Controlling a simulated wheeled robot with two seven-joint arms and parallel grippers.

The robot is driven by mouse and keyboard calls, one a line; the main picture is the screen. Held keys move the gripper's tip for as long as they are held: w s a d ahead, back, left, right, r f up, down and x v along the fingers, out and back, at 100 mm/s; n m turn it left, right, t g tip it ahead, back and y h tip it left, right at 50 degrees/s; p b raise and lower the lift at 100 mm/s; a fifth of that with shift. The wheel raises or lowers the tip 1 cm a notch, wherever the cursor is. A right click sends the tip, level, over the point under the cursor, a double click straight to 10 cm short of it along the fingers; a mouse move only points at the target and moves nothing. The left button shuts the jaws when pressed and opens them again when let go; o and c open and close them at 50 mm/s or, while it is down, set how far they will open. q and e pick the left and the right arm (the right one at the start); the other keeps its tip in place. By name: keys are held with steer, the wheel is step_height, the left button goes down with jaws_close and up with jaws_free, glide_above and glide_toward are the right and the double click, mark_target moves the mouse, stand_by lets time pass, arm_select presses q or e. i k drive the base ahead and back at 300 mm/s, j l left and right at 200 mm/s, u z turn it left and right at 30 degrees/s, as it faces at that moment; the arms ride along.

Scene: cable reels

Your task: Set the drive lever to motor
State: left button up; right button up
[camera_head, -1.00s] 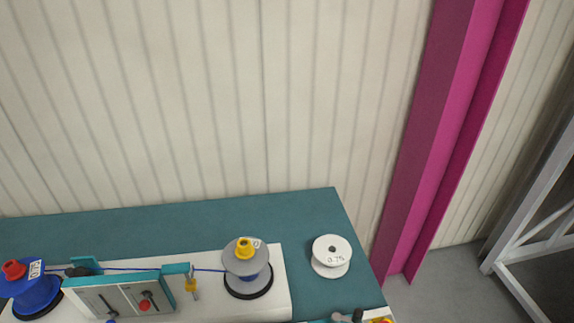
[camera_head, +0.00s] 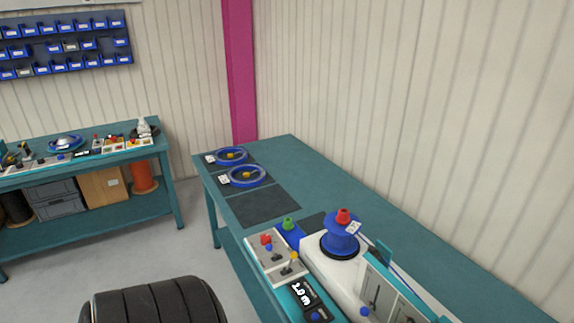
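Which lever is the drive lever cannot be told; no lettering is readable. A blue knob (camera_head: 364,311) shows at that panel's lower edge. A blue reel (camera_head: 341,236) with a red top sits on the machine. Neither of my grippers is in view.
Two blue rings (camera_head: 231,156) (camera_head: 247,176) lie on dark mats at the bench's far end. A second bench (camera_head: 100,152) stands at left below blue bins (camera_head: 68,46). Open floor (camera_head: 190,250) lies between.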

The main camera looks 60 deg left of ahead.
mark_target(269, 248)
steer(key=u, duration=1.65)
